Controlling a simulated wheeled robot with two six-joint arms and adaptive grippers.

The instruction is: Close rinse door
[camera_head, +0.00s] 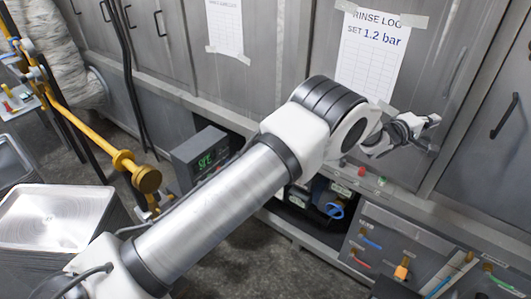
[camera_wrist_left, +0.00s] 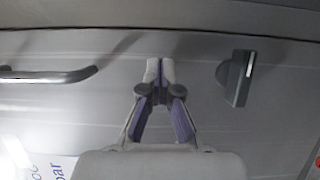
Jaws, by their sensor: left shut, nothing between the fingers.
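The rinse door (camera_head: 450,60) is a grey metal panel bearing a white "RINSE LOG SET 1.2 bar" sheet (camera_head: 375,50). My left arm crosses the head view from the lower left. Its gripper (camera_head: 432,121) is in front of the door's lower right part, right of the sheet. In the wrist view the fingers (camera_wrist_left: 153,66) are together and empty, facing the grey panel. A bar handle (camera_wrist_left: 50,75) is left of them and a dark knob (camera_wrist_left: 237,78) right of them. I cannot tell whether the fingertips touch the panel or whether the door is fully closed. My right gripper is out of view.
A neighbouring door with a dark handle (camera_head: 505,116) is at the right. Below are a red button (camera_head: 362,171) and a panel of coloured valves (camera_head: 402,268). A green-lit display box (camera_head: 203,157), yellow pipe (camera_head: 88,122) and stacked metal pans (camera_head: 50,218) are at the left.

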